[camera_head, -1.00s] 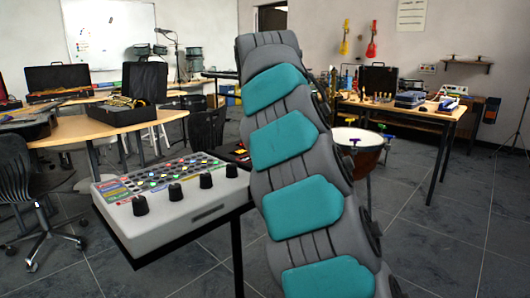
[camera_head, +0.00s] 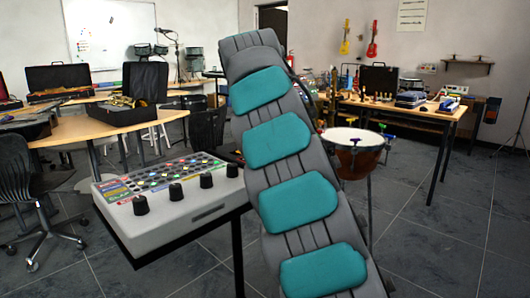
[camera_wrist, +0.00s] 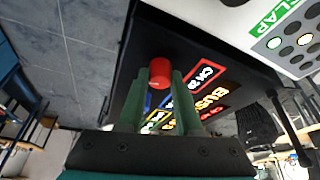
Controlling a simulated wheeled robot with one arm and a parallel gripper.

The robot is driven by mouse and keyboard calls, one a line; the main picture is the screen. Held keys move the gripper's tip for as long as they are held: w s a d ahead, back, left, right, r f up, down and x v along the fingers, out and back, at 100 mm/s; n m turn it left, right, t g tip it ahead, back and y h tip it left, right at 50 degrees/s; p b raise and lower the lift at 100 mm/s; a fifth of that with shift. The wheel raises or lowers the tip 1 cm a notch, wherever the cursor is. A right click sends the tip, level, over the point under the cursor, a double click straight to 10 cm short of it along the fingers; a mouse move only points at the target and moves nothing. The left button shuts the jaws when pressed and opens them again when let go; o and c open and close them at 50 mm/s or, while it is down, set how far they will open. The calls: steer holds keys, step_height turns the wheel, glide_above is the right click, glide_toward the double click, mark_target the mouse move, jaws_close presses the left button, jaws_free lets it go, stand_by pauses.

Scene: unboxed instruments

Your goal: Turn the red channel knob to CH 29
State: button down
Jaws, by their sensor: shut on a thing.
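The red knob (camera_wrist: 160,70) stands on a dark panel (camera_wrist: 144,42) in the wrist view. My gripper (camera_wrist: 162,76) has its two green fingers on either side of the knob and is shut on it. Right of the knob is a red-framed label (camera_wrist: 205,74) that starts with CH; its number is hard to read. Below it are a yellow-orange BUS label (camera_wrist: 213,97) and other coloured labels, partly hidden by the fingers. In the head view my arm hides the gripper and the red knob.
A white console (camera_head: 185,218) with black knobs and coloured buttons stands left of my arm. Its edge and a green CLAP label (camera_wrist: 272,17) show close by in the wrist view. A kettle drum (camera_head: 352,145) and a wooden table (camera_head: 400,110) stand to the right.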

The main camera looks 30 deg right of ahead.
steer(key=shift+w+a+m+h, duration=0.15)
steer(key=shift+m+h, duration=0.15)
steer(key=shift+m, duration=0.5)
steer(key=shift+m+g, duration=0.5)
steer(key=shift+m, duration=0.1)
steer(key=c, duration=0.6)
jaws_free()
steer(key=shift+r, duration=0.15)
